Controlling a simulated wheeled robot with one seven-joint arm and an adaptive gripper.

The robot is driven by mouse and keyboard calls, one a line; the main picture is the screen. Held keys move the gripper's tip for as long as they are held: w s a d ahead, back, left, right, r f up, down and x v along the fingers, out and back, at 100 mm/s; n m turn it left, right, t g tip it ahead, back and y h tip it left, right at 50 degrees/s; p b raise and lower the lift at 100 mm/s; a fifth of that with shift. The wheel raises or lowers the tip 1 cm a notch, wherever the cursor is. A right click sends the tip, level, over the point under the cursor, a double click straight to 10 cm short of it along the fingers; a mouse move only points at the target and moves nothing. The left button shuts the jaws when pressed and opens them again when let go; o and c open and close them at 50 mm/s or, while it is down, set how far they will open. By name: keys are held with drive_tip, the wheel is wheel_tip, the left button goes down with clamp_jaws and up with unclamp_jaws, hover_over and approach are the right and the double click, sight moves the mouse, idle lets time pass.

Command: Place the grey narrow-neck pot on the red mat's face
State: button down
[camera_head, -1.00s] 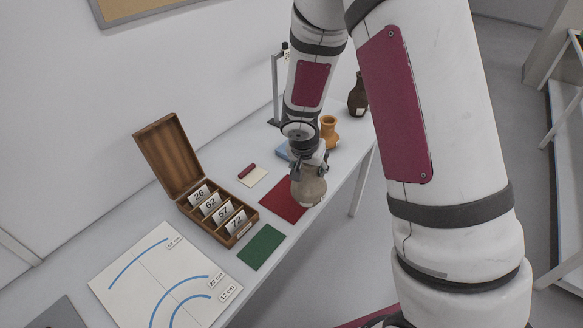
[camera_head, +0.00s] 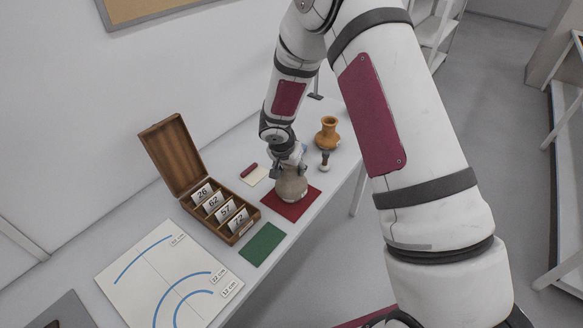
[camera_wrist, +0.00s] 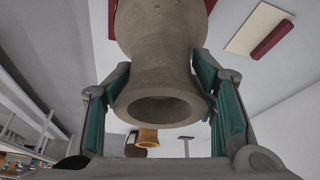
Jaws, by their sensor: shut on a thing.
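The grey narrow-neck pot (camera_head: 291,188) is upright over the red mat (camera_head: 310,204), its base at or very near the mat's face. I cannot tell whether it touches. My gripper (camera_head: 287,167) comes down from above and is shut on the pot's neck. In the wrist view the pot (camera_wrist: 160,40) sits between the two fingers of my gripper (camera_wrist: 160,75), its round mouth facing the camera. Parts of the red mat show behind the pot in the wrist view (camera_wrist: 112,20).
A green mat (camera_head: 262,245) lies in front of the red mat. An open wooden box (camera_head: 245,232) with numbered cards stands left. A cream card with a red roll (camera_head: 250,170) lies behind. An orange jug (camera_head: 327,133) and a small dark-handled object (camera_head: 325,160) stand back right.

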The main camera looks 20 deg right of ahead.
drive_tip(key=c, duration=0.6)
unclamp_jaws()
drive_tip(key=shift+f, duration=0.15)
drive_tip(key=shift+r, duration=0.25)
drive_tip(key=v, duration=1.2)
drive_tip(key=s+d+r+n, duration=0.1)
drive_tip(key=s+d+r, duration=0.2)
drive_tip(key=s+r, duration=0.4)
drive_tip(key=s+d+r+n, duration=0.2)
drive_tip(key=s+r, duration=0.3)
drive_tip(key=r, duration=0.4)
drive_tip(key=s+r+n+y, duration=0.1)
drive_tip(key=s+r, duration=0.1)
drive_tip(key=s, duration=0.4)
drive_tip(key=s+a+r+n+t+y, duration=0.1)
drive_tip(key=s+r+n, duration=0.1)
drive_tip(key=s, duration=0.4)
drive_tip(key=s+a+r+n, duration=0.1)
drive_tip(key=s+r, duration=0.1)
drive_tip(key=s, duration=0.4)
drive_tip(key=shift+s+r+n+t+y+b, duration=0.1)
drive_tip(key=shift+r+n+t+y+b, duration=0.1)
drive_tip(key=shift+n+t+y+b, duration=0.2)
